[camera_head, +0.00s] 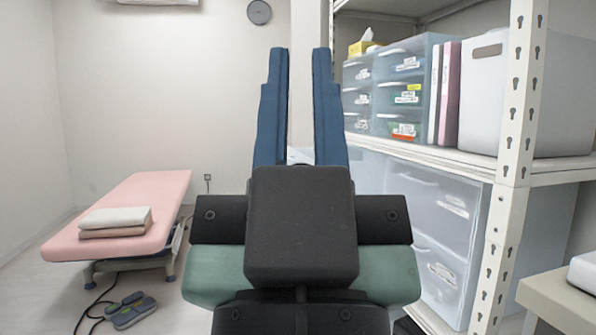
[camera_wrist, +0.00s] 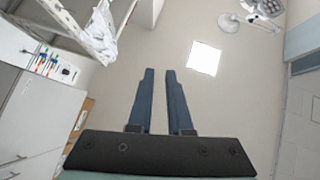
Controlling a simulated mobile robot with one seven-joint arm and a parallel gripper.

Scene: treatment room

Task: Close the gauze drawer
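My gripper (camera_head: 300,52) points up and away from my body, its two blue fingers apart with nothing between them. It also shows open and empty in the wrist view (camera_wrist: 160,72). Small clear blue drawer units (camera_head: 404,90) with white labels stand on the upper shelf, right of my gripper and apart from it. Larger translucent drawers (camera_head: 440,200) sit below that shelf, partly hidden by my gripper. The labels are too small to read, so I cannot tell which drawer is the gauze drawer. No drawer clearly stands out from its unit.
A white metal shelf post (camera_head: 517,100) stands at the right. Pink and white binders (camera_head: 449,92) and a white bin (camera_head: 484,90) share the upper shelf. A pink treatment bed (camera_head: 150,200) with folded towels is at the left, slippers (camera_head: 132,310) on the floor beside it.

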